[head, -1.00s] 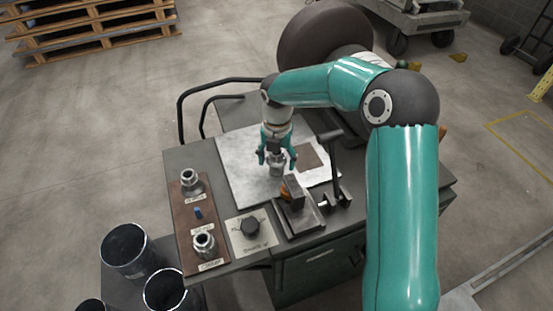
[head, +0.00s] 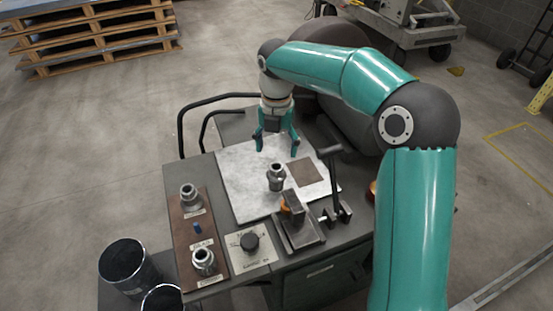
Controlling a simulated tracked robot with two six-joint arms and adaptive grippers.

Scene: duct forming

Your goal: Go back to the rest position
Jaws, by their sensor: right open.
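My right gripper (head: 277,142) is open and empty in the head view, pointing down over the back part of a light metal sheet (head: 240,172). A grey metal fitting (head: 276,177) stands upright on the sheet, in front of and below the gripper and apart from it. My right arm reaches in from the right side of the picture. My left gripper is not in view.
The cart top (head: 183,164) carries a brown board (head: 182,222) with two fittings, a dial plate (head: 250,243), a clamp block (head: 297,222) and an upright lever (head: 333,180). Dark cylinders (head: 126,262) stand at front left. Pallets (head: 95,35) lie at back left on open floor.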

